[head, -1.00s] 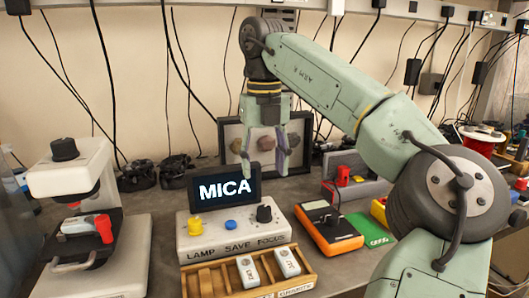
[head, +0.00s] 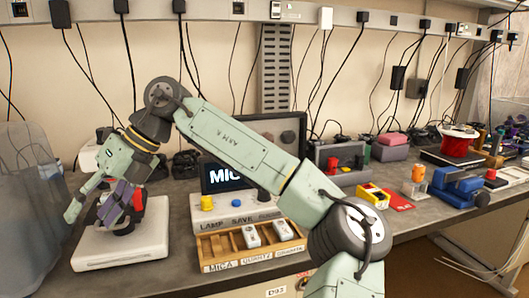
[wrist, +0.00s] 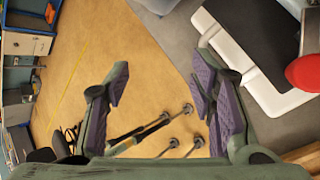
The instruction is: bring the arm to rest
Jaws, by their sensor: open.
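In the head view my gripper (head: 95,213) is at the far left, pointing down and left, in front of and above the white microscope (head: 120,250). It hides most of the microscope's upper part. Its jaws are open and nothing shows between them. The microscope's white base (wrist: 262,92) and a red part (wrist: 304,73) lie beyond the right finger. I cannot tell from these views whether a finger touches the microscope.
A console with a display reading "MIC" (head: 222,178) is partly behind my arm. A wooden tray (head: 215,268) holds two white slides. A blue vise (head: 455,185) and red spool (head: 458,133) are at the right. Open floor (wrist: 80,55) lies beyond the bench edge.

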